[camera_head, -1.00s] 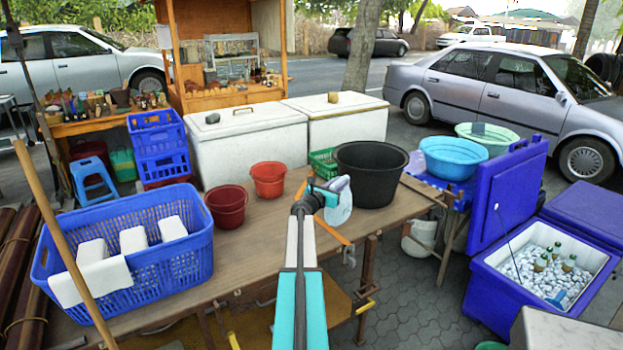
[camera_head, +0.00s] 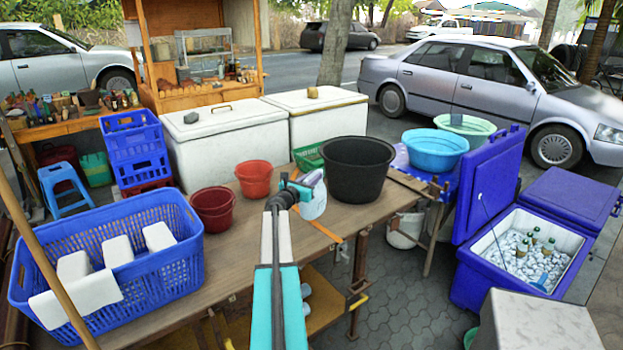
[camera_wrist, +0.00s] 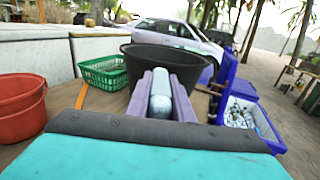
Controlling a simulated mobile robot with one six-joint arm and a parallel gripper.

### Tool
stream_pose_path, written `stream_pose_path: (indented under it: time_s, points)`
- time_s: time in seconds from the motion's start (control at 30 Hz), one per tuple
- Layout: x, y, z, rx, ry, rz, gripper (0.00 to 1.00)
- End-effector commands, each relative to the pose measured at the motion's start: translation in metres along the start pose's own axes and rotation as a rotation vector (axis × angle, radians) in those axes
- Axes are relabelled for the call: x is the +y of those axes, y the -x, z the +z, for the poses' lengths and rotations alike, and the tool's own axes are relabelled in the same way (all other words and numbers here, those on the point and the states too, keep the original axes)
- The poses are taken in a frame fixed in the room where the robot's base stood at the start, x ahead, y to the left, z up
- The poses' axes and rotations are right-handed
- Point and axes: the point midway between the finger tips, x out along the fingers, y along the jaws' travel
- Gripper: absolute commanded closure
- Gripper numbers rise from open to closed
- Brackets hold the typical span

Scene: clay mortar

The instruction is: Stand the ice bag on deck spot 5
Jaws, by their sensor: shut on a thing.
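The ice bag (camera_head: 314,202), pale blue-white, hangs from my gripper (camera_head: 300,188) above the right part of the wooden table, in front of the black tub. In the wrist view the bag (camera_wrist: 160,98) shows between the two lavender fingers of my gripper (camera_wrist: 161,84), which is shut on it. The bag's lower part is hidden in the wrist view. No marking that I can read as deck spot 5 shows in either view.
The black tub (camera_head: 357,172) and red buckets (camera_head: 213,208) stand on the table (camera_head: 200,290). A blue basket (camera_head: 160,262) with white blocks fills its left end. An open blue cooler (camera_head: 460,270) with ice and bottles stands at right. Paving between table and cooler is clear.

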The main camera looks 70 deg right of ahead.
Motion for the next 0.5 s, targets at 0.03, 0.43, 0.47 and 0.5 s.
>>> stream_pose_path:
  time_s: [0.03, 0.43, 0.47, 0.5]
  points:
    - [0.000, 0.000, 0.002, -0.003, 0.001, 0.000, 1.00]
    - [0.001, 0.001, -0.014, -0.003, 0.002, 0.001, 1.00]
    - [0.001, 0.001, -0.016, -0.003, 0.002, 0.001, 1.00]
    - [0.001, 0.001, -0.019, -0.003, 0.002, 0.001, 1.00]
